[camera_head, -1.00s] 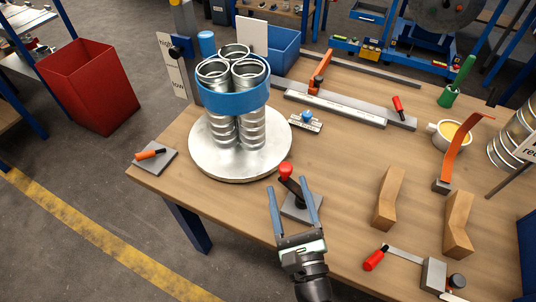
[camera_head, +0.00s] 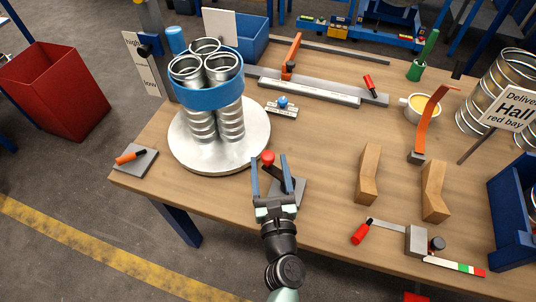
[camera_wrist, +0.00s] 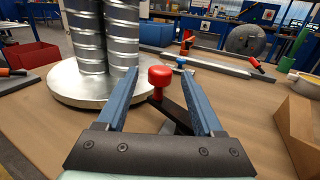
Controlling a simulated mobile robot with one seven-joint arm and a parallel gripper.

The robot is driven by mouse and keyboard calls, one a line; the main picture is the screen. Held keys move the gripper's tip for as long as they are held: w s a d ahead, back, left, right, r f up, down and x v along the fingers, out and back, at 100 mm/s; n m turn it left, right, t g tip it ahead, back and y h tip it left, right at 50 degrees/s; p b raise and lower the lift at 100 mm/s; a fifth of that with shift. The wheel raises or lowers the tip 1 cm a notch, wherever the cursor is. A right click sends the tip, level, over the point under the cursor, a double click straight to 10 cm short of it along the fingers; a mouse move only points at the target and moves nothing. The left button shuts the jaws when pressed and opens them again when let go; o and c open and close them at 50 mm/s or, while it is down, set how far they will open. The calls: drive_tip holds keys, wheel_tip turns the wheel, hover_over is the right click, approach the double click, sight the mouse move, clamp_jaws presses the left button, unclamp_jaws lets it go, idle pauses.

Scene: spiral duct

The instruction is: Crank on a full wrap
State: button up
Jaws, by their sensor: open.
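Several spiral metal ducts (camera_head: 204,92) stand upright in a bundle on a round silver turntable (camera_head: 240,155), with a blue band (camera_head: 213,93) around their upper part. A crank with a red knob (camera_head: 268,157) and dark arm stands on a grey base plate (camera_head: 291,192) at the turntable's near right. My gripper (camera_head: 271,164) is open, its two blue fingers on either side of the knob and crank arm in the head view. In the wrist view the red knob (camera_wrist: 161,76) shows between the fingertips, apart from both. Part of the crank arm is hidden behind the fingers.
An orange-handled lever (camera_head: 130,157) lies left of the turntable. Two wooden blocks (camera_head: 368,175) (camera_head: 434,190) stand to the right. A red-handled lever (camera_head: 362,232) is at the front right. A long metal bar with a clamp (camera_head: 310,87) lies behind.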

drive_tip(key=shift+w+a, duration=0.15)
drive_tip(key=shift+w, duration=1.25)
clamp_jaws()
idle(0.5)
